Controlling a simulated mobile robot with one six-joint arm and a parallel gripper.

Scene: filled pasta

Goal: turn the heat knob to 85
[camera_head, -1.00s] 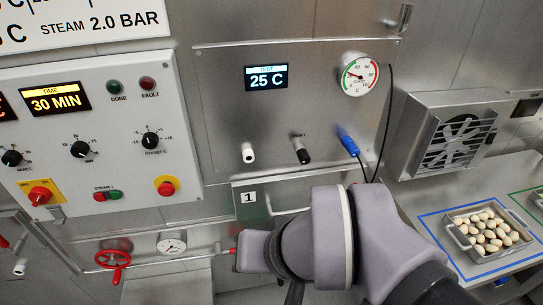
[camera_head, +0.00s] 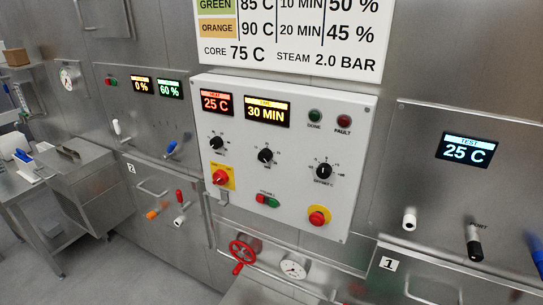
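The heat knob (camera_head: 216,142) is a small black dial with a white pointer at the upper left of the white control panel (camera_head: 285,182). A second black knob (camera_head: 265,155) sits under the time display (camera_head: 267,111), which reads 30 MIN. A third black knob (camera_head: 323,171), the offset, is to the right. My gripper is not in view.
A red rotary switch (camera_head: 221,177) on a yellow plate is just below the heat knob. A red stop button (camera_head: 318,216) and a red-green steam switch (camera_head: 267,201) are lower. A red handwheel (camera_head: 243,253) and gauge (camera_head: 293,269) lie under the panel.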

